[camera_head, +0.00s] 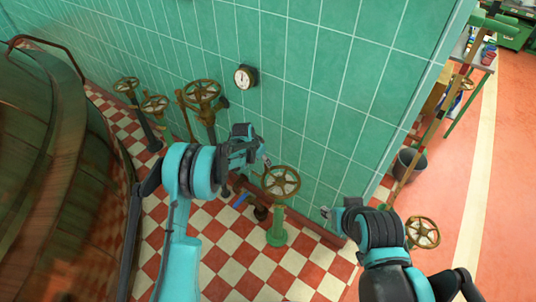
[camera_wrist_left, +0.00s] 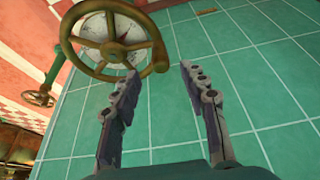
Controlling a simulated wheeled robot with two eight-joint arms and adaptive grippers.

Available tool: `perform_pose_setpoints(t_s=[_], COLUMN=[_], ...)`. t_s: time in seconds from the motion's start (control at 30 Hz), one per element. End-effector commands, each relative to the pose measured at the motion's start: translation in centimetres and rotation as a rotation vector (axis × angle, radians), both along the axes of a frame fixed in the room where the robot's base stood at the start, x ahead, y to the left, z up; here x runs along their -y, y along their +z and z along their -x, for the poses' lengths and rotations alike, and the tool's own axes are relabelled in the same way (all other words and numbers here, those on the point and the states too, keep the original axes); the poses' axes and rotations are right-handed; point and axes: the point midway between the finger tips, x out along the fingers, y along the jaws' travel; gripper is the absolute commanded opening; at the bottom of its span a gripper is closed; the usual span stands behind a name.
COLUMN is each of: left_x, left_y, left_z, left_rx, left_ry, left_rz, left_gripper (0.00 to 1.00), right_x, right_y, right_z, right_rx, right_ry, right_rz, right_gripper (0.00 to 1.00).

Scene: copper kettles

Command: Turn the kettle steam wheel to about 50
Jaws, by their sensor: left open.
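A brass spoked handwheel (camera_head: 281,182) stands on a green pedestal (camera_head: 277,232) near the tiled wall. In the left wrist view a wheel (camera_wrist_left: 156,52) shows at the upper left, with a pale dial (camera_wrist_left: 98,27) behind its spokes; its reading is not legible. My left gripper (camera_head: 264,156) is just up and left of the handwheel. In the wrist view its jaws (camera_wrist_left: 160,70) are apart, with the wheel's lower right rim showing by the left fingertip; contact cannot be told. My right gripper (camera_head: 328,211) is right of the pedestal, apart from the wheel; its jaws are too small to read.
More brass handwheels (camera_head: 202,93) stand along the wall at left, and one (camera_head: 422,232) is at lower right. A round gauge (camera_head: 245,77) is on the green wall. A large copper vessel (camera_head: 40,180) fills the left. A dark bucket (camera_head: 408,164) stands at right.

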Motion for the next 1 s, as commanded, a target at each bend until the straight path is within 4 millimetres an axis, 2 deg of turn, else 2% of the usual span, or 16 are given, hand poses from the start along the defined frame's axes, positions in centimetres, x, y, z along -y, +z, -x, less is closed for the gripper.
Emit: perform_pose_setpoints(t_s=[0.5, 0.63, 0.9, 0.97, 1.0], left_x=[1.7, 1.9, 2.0, 2.0, 2.0], left_y=[-6.8, -7.5, -7.6, -7.6, -7.6], left_z=[-2.0, -2.3, -2.3, -2.3, -2.3], left_rx=[-0.001, -0.001, -0.001, -0.001, -0.001], left_ry=[-0.004, -0.003, -0.003, -0.003, -0.003], left_rz=[0.000, -0.001, -0.001, -0.001, -0.001], left_gripper=[0.44, 0.44, 0.44, 0.30, 0.20], right_x=[0.0, 0.0, 0.0, 0.0, 0.0], right_y=[-2.6, -2.8, -2.7, -2.7, -2.7], right_z=[0.0, 0.0, 0.0, 0.0, 0.0], right_rx=[0.000, 0.000, 0.000, 0.000, 0.000], right_ry=[0.000, 0.000, 0.000, 0.000, 0.000], right_rz=[0.000, 0.000, 0.000, 0.000, 0.000], right_gripper=[0.39, 0.39, 0.39, 0.39, 0.39])
